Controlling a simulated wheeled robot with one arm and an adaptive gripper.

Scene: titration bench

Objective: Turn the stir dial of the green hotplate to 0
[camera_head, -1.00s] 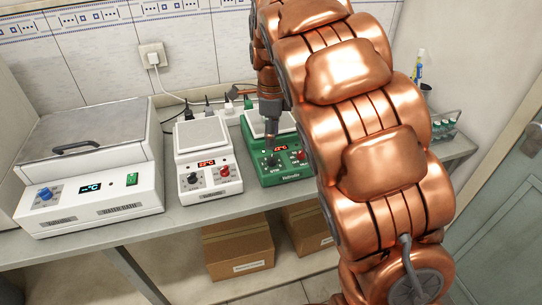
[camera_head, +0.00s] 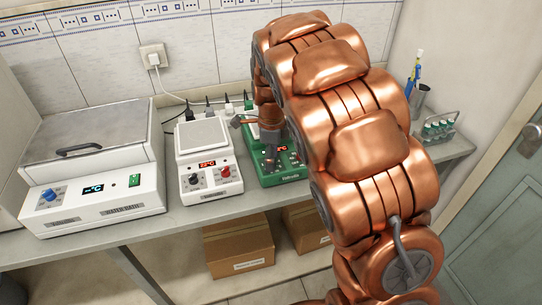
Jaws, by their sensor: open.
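The green hotplate (camera_head: 278,177) stands on the bench, right of the white hotplate. Its front panel shows a red-lit display and small controls, partly covered by my arm. My gripper (camera_head: 269,149) points down in front of this panel, over its left part where the stir dial is. The fingers are small and dark here, and the gripper looks open with nothing held. The stir dial (camera_head: 268,162) is mostly hidden or too small to read, so its setting cannot be told. I cannot tell whether the fingertips touch it.
A white hotplate (camera_head: 209,171) with a blank plate stands close on the left. A white water bath (camera_head: 93,192) is further left. Boxes (camera_head: 238,247) lie under the bench.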

